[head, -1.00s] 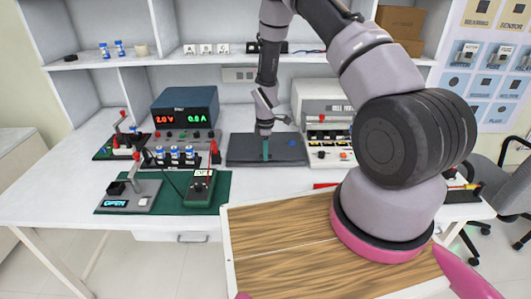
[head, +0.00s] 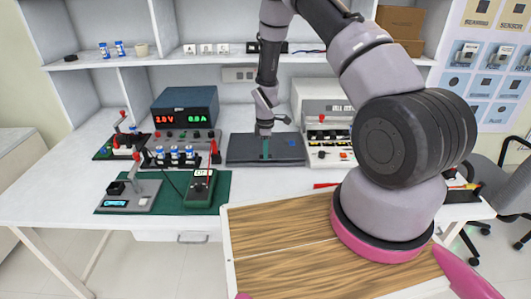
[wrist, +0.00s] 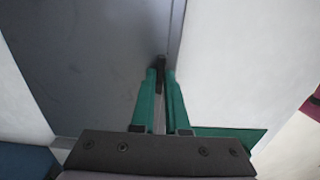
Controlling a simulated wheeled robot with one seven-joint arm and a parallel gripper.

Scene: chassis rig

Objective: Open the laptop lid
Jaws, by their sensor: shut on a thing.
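The closed dark grey laptop (head: 240,151) lies flat on the white bench in the head view. Its lid fills the left of the wrist view (wrist: 90,70). My gripper (head: 265,156) points down at the laptop's front part. In the wrist view my gripper's teal fingers (wrist: 160,85) are close together at the lid's edge, around a small dark piece there. They are shut on that edge. The exact contact is partly hidden between the fingers.
A power supply (head: 185,107) with red and green digits stands left of the laptop. A green mat (head: 220,180) with a meter (head: 199,190) lies in front left. A white instrument (head: 318,100) stands close on the right. Bare bench lies in front of the laptop.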

